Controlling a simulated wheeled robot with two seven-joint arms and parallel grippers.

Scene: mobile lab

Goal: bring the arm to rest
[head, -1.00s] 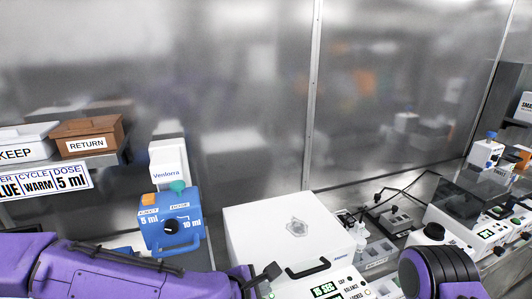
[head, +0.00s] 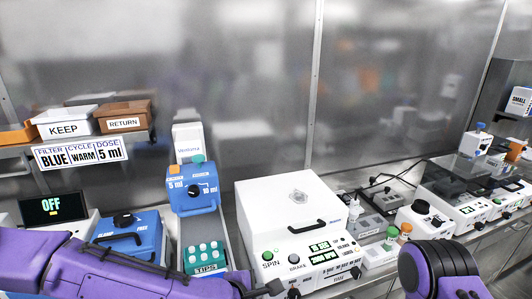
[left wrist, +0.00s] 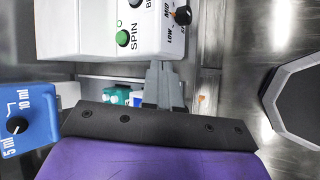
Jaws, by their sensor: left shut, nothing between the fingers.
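My left arm comes in from the left along the bottom of the head view, in front of the bench. My left gripper (head: 276,288) is small and partly cut off at the bottom edge, just in front of the white centrifuge-like machine (head: 290,205). In the left wrist view my left gripper (left wrist: 164,82) is shut and empty, with its grey fingers together beside the machine's panel, which has a green SPIN knob (left wrist: 123,38). A purple and black part of my right arm shows at the lower right of the head view; its gripper is out of view.
A blue dosing device (head: 192,188) and a green TIPS rack (head: 205,257) stand left of the white machine. A blue box (head: 128,240) and an OFF display (head: 52,207) are farther left. KEEP (head: 66,122) and RETURN (head: 123,117) bins sit on a shelf. Instruments crowd the right.

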